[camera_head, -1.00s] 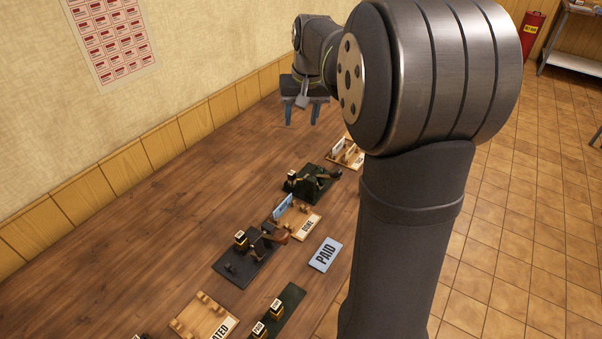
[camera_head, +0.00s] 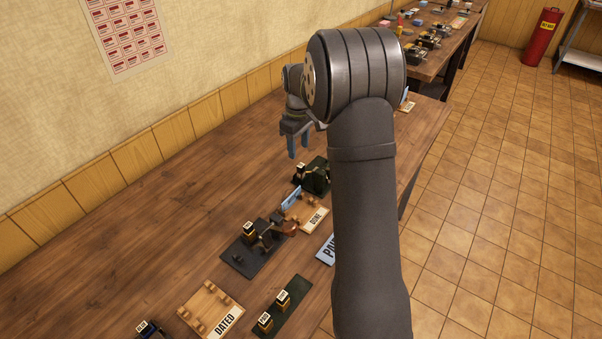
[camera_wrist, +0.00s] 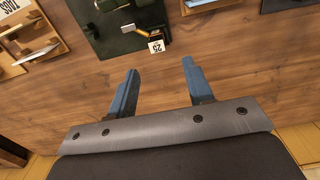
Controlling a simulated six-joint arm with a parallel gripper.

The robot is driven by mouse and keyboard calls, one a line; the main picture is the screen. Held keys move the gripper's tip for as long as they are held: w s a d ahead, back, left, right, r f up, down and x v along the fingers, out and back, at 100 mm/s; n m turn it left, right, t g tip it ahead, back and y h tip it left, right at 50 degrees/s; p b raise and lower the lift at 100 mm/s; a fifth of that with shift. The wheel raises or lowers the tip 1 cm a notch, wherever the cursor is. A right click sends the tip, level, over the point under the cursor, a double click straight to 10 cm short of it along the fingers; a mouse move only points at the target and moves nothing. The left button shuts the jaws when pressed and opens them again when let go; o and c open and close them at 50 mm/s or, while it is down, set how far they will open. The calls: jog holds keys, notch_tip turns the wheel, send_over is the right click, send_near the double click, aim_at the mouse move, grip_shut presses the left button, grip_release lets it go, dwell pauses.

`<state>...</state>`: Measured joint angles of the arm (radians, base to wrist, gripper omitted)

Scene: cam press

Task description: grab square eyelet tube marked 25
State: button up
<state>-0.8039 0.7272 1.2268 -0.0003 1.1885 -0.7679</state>
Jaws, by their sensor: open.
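The square eyelet tube marked 25 (camera_wrist: 156,46) shows in the wrist view with its white numbered top toward the camera. It sits at the edge of a dark green press base (camera_wrist: 112,40). A small white-topped piece (camera_head: 300,168) at the green press in the head view appears to be the same tube, but its number is too small to read. My gripper (camera_wrist: 160,68) is open and empty. In the wrist view the tube lies just beyond the fingertips, between their lines and apart from both. In the head view my gripper (camera_head: 298,154) hangs above the table near the green press.
A black press (camera_head: 256,247) with its own tube, a wooden DONE tray (camera_head: 316,219), a DATED tray (camera_head: 224,322) and a dark green rack (camera_head: 290,307) with two tubes stand nearer. My arm hides part of the PAID plate (camera_head: 326,250). The table's wall side is clear.

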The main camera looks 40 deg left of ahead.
aim_at(301, 165)
notch_tip(301, 165, down, 3)
jog(key=shift+f, duration=0.1)
jog(key=shift+w+d+f, duration=0.1)
jog(key=shift+d+f, duration=0.05)
jog(key=shift+f, duration=1.2)
jog(key=shift+w+d+f, duration=0.1)
jog(key=shift+d+f, duration=0.05)
jog(key=shift+f, duration=1.15)
grip_shut()
